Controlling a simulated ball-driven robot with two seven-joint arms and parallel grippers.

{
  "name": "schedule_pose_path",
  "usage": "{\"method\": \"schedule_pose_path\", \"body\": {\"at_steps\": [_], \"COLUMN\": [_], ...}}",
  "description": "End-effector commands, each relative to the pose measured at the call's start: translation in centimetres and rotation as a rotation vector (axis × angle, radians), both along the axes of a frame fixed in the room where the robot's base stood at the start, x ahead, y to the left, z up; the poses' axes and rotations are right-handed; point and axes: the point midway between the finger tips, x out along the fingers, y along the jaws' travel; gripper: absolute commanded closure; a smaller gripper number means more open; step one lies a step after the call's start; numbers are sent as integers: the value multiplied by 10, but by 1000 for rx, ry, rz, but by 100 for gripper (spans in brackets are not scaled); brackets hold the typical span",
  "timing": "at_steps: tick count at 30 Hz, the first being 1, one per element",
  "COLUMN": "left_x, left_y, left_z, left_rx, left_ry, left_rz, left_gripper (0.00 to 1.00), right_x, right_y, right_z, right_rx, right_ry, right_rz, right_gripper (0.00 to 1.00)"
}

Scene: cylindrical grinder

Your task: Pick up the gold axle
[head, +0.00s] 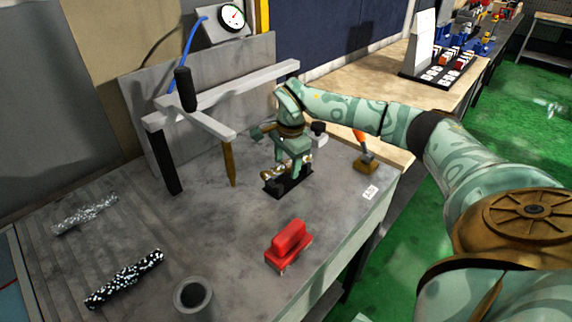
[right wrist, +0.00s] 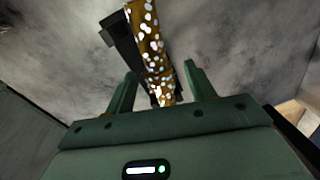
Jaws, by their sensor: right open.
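The gold axle (right wrist: 148,45) is speckled with white spots in the right wrist view. It lies along a black holder (right wrist: 118,35). In the head view the axle (head: 268,172) shows only in part, because my right gripper covers much of it. The black holder (head: 287,186) sits on the grey table. My right gripper (head: 288,172) is directly above the holder. In the right wrist view its two green fingers (right wrist: 158,88) are open, with the near end of the axle between them. I cannot tell whether they touch it. My left gripper is not in view.
A red block (head: 289,246) and a grey cup (head: 193,295) stand nearer on the table (head: 215,230). Black speckled (head: 125,278) and pale speckled (head: 85,214) rods lie left. A grey frame with a pointed probe (head: 230,165) stands close left of the gripper. A brush (head: 366,160) is right.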

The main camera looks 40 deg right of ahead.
Motion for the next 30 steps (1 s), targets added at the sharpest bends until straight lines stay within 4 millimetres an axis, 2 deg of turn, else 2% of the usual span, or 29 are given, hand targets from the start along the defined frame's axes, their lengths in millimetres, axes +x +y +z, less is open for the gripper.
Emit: {"method": "schedule_pose_path", "body": {"at_steps": [1, 7, 8, 13, 23, 30], "left_x": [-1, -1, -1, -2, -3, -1], "left_y": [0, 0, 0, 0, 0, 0], "left_z": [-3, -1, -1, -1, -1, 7], "left_rx": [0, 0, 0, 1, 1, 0], "left_ry": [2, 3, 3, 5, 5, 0], "left_rz": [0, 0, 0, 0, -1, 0], "left_gripper": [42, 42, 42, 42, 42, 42], "right_x": [1, 1, 1, 1, 1, 2], "right_y": [0, 0, 0, 0, 0, -1], "right_z": [-6, -5, -5, -5, -3, 18], "right_rx": [0, 0, 0, 0, 0, -1], "right_ry": [1, -2, -2, -2, -5, -9], "right_rz": [-1, -1, -1, -1, -1, -1], "right_gripper": [45, 45, 51, 98, 100, 100]}}
